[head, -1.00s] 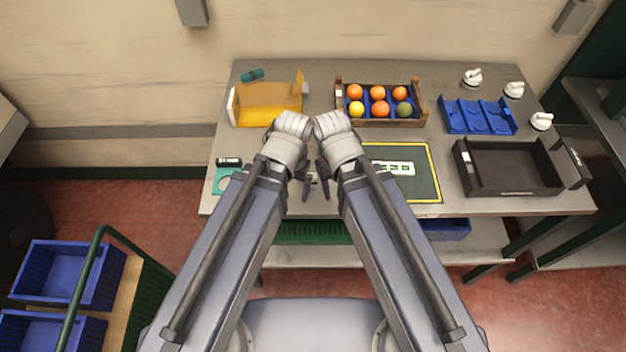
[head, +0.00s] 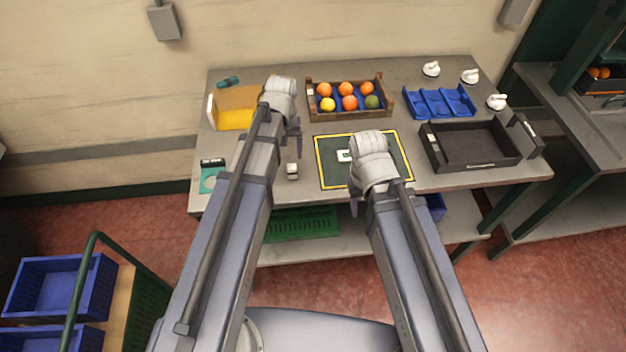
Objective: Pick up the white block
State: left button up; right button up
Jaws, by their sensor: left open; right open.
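A small white block (head: 292,171) with a darker band stands on the grey table (head: 250,190) near its front edge, left of the green mat. My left gripper (head: 294,142) is behind the block, apart from it, open, and mostly hidden by its own wrist. My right gripper (head: 355,200) is open over the front edge of the table, to the right of the block, and its fingers are partly hidden by the arm. Nothing shows in either gripper.
Behind are a fruit crate (head: 387,106) and an amber bin (head: 232,112). To the right are a blue tray (head: 440,103), white knobbed items (head: 431,69) and a black tray (head: 470,163).

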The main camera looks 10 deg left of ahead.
aim_at(292, 166)
pick_arm(q)
jog(key=shift+w+d+f+b, duration=0.1)
jog(key=shift+w+f+b, duration=0.05)
jog(key=shift+f+b, duration=0.55)
jog(key=shift+w+d+f+b, duration=0.1)
jog(key=shift+w+f+b, duration=0.05)
jog(key=shift+f+b, duration=0.55)
jog(key=shift+s+d+f+b, duration=0.1)
jog(key=shift+s+f+b, duration=0.1)
jog(key=shift+f+b, duration=0.25)
jog(key=f+b, duration=0.4)
jog(key=shift+s+d+f, duration=0.15)
jog(key=shift+s+d, duration=0.15)
jog(key=shift+s, duration=0.1)
pick_arm(e)
notch_tip(292, 166, down, 8)
jog(key=shift+s+d, duration=0.2)
jog(key=shift+d, duration=0.15)
jog(key=shift+r, duration=0.1)
pick_arm(q)
grip_shut()
